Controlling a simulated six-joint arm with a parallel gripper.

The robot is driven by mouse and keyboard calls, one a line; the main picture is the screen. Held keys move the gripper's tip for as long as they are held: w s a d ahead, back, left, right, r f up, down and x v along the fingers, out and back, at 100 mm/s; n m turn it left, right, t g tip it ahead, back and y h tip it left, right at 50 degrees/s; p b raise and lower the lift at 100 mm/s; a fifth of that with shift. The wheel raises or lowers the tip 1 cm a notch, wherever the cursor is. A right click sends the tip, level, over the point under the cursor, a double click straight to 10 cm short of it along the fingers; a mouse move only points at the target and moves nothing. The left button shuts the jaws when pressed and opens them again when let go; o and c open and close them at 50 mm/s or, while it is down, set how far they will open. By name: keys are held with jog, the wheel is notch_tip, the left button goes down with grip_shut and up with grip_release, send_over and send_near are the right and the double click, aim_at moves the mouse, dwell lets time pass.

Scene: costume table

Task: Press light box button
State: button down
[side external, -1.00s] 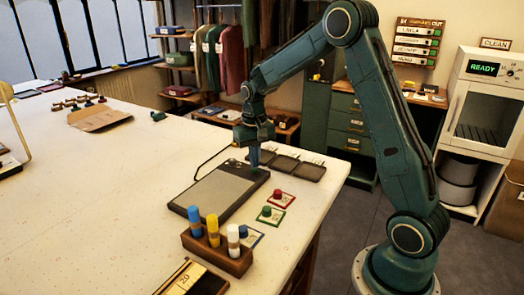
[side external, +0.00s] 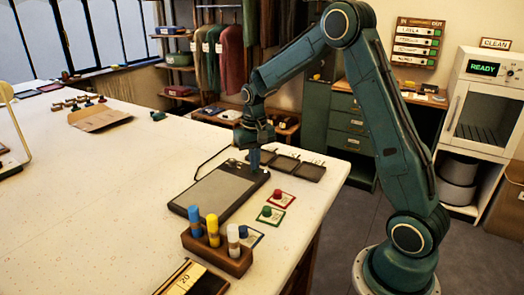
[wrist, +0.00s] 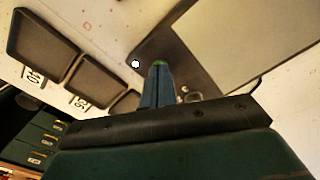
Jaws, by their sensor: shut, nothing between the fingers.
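The light box (side external: 218,190) is a flat dark slab with a grey panel, lying on the table. In the wrist view, its pale panel (wrist: 240,35) fills the upper right, with a dark border around it. My gripper (side external: 254,166) points down at the far end of this border, its fingers together and empty. The fingertips (wrist: 158,65) sit over the dark border; contact cannot be told. A small bright white spot (wrist: 135,64) shows just left of the fingertips. A small round fitting (wrist: 193,97) shows to their right. The button cannot be told apart clearly; the fingers may cover it.
Several shallow dark trays (side external: 285,163) lie just right of my gripper. Red (side external: 279,195) and green (side external: 266,211) round pieces sit on cards near the right edge. A wooden holder (side external: 230,260) with coloured sticks stands in front. The table's left side (side external: 80,200) is mostly clear.

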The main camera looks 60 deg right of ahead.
jog(key=shift+r, duration=3.25)
jog(key=shift+r, duration=0.1)
jog(key=s+a+r+n+t, duration=0.3)
jog(key=s+a+r, duration=0.6)
jog(key=s+r, duration=0.15)
jog(key=s+a+n+t, duration=0.1)
jog(key=s+a, duration=0.1)
jog(key=s, duration=0.5)
jog(key=s+a+f+n+t, duration=0.1)
jog(key=s+a+n, duration=0.1)
jog(key=s, duration=0.6)
jog(key=shift+a+f+t, duration=0.25)
jog(key=shift+a+t, duration=0.05)
jog(key=shift+a, duration=0.45)
